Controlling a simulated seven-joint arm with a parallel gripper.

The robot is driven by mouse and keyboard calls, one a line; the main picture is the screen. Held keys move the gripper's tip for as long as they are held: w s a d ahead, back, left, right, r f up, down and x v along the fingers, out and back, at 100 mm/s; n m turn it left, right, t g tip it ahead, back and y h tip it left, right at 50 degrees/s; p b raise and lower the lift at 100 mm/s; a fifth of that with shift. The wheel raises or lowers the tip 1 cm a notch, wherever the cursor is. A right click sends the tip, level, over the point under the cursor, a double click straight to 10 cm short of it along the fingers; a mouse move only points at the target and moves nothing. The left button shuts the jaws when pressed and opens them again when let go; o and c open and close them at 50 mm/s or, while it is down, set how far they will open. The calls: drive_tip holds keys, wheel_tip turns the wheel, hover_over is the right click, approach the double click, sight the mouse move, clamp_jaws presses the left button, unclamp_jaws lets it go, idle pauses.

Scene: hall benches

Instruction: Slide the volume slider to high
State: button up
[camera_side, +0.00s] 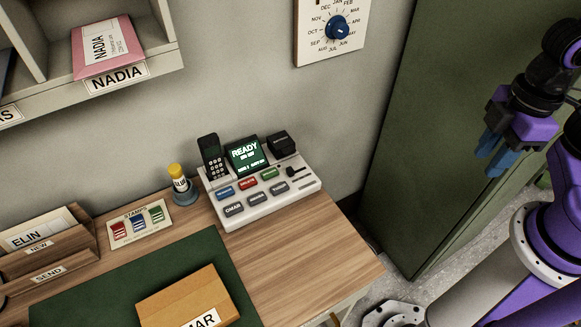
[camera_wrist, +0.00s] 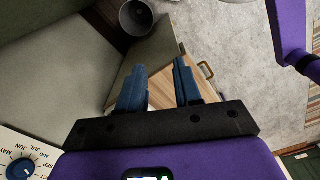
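A white desk console (camera_side: 262,205) stands at the back right of the wooden desk. A small black slider knob (camera_side: 295,171) sits on the right part of its top; its level marks are too small to read. The console also has a lit green screen (camera_side: 246,155) reading READY, a black handset, a black block and several coloured and grey buttons. My gripper (camera_side: 490,143) is up at the right, well away from the console, in front of the green cabinet. In the wrist view its blue fingers (camera_wrist: 158,84) are apart with nothing between them. The slider does not show there.
A glue stick (camera_side: 178,178) in a holder stands left of the console, near a stamps card (camera_side: 138,224). A brown envelope (camera_side: 190,297) lies on the green mat. A dial panel (camera_side: 335,30) hangs on the wall above. The green cabinet (camera_side: 440,110) stands right of the desk.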

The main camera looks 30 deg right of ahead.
drive_tip(key=w+a+n, duration=0.3)
drive_tip(key=w+a, duration=0.9)
drive_tip(key=w, duration=0.3)
drive_tip(key=n, duration=0.2)
hover_over(292, 168)
wheel_tip(292, 168, down, 5)
wheel_tip(292, 168, down, 17)
drive_tip(key=shift+f, duration=0.2)
